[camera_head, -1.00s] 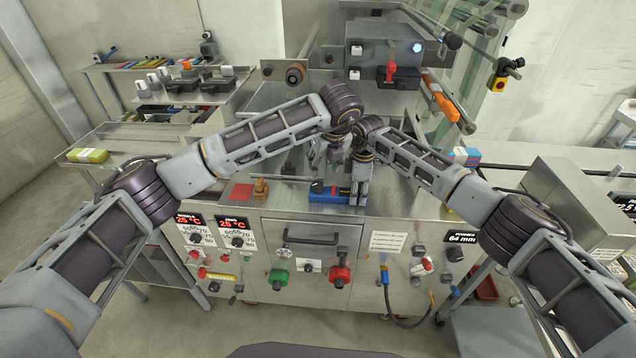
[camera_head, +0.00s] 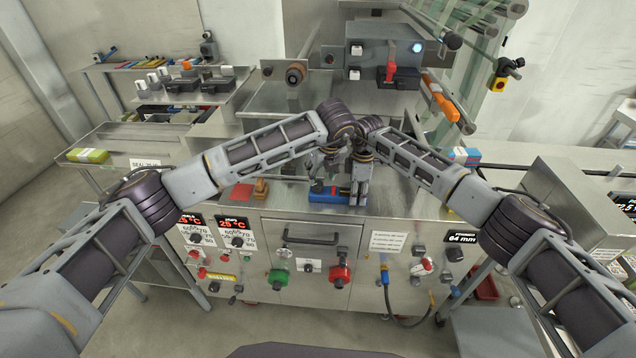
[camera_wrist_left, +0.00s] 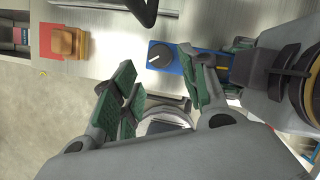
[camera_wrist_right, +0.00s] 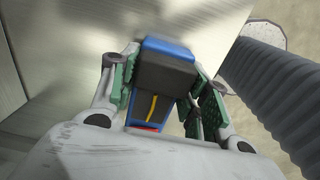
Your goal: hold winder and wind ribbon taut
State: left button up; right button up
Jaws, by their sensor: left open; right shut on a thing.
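A blue device with a dark round knob, which looks like the winder (camera_head: 324,192), lies at the front of the machine's steel top. The left wrist view shows its blue body and knob (camera_wrist_left: 160,55). My right gripper (camera_head: 360,188) is shut on its right end. In the right wrist view a dark block on the blue body (camera_wrist_right: 165,72) sits between the fingers, with a thin yellow strip below it. My left gripper (camera_wrist_left: 158,85) is open and empty, its fingers apart near the knob. I cannot make out the ribbon clearly.
A red pad with an orange-brown block (camera_head: 261,188) lies left of the blue device. A drawer handle (camera_head: 310,237) and green and red knobs are on the machine's front. A grey corrugated hose (camera_wrist_right: 265,85) runs beside my right gripper.

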aim_at(318, 184)
pick_arm(q)
jog(key=shift+x, duration=3.55)
jog(key=c, duration=0.7)
